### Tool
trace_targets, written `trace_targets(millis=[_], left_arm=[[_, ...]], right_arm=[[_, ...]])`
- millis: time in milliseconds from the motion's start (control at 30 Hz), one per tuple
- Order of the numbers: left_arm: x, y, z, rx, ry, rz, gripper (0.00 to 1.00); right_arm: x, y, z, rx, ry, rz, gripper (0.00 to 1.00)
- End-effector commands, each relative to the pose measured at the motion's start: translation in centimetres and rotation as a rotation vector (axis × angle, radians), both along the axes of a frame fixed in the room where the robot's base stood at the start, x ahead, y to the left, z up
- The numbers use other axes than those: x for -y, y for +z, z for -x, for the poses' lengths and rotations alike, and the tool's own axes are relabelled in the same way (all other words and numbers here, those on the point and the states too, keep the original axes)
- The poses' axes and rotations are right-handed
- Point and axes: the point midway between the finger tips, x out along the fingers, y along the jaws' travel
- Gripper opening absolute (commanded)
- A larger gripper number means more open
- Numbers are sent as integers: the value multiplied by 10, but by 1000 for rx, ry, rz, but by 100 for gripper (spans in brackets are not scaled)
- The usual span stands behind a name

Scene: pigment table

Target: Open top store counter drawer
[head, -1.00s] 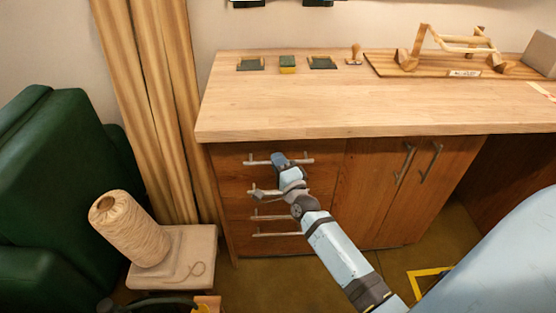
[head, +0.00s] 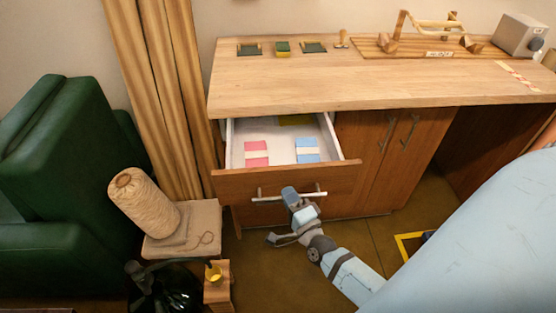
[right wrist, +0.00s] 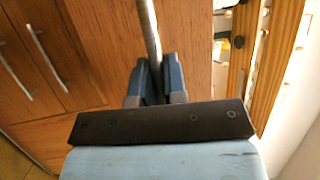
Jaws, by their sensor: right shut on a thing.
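The top drawer (head: 225,182) of the wooden store counter (head: 240,97) stands pulled out. Its white inside holds a pink-and-white packet (head: 256,153), a blue-and-white packet (head: 307,150) and something yellow at the back. In the right wrist view the handle (right wrist: 150,35) runs between the two blue fingers of the right gripper (right wrist: 156,80). The lower drawers are hidden behind the open drawer. My left gripper is not in view.
Cupboard doors with bar handles (head: 409,130) are right of the drawer. A twine spool (head: 145,200) stands on a small stool (head: 205,220) at left, near a green armchair (head: 70,150). A wooden stand with a yellow cup (head: 214,273) is in front.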

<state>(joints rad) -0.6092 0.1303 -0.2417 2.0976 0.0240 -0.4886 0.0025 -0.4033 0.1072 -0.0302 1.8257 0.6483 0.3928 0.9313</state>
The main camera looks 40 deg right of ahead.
Motion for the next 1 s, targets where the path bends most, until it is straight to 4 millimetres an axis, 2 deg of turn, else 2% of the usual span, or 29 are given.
trace_targets(millis=[100, 300, 500, 867, 900, 1000], left_arm=[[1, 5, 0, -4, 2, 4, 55], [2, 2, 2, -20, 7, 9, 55], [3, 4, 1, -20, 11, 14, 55], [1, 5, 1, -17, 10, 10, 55], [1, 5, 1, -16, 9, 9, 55], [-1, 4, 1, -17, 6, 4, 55]], right_arm=[[-8, 2, 20, -1, 2, 0, 0], [-20, 1, 41, -1, 2, 0, 0], [-25, 1, 49, 1, 2, 0, 0], [-25, 0, 50, 1, 2, 0, 0], [-25, 0, 50, 1, 2, 0, 17], [-25, 0, 50, 1, 2, 0, 38]])
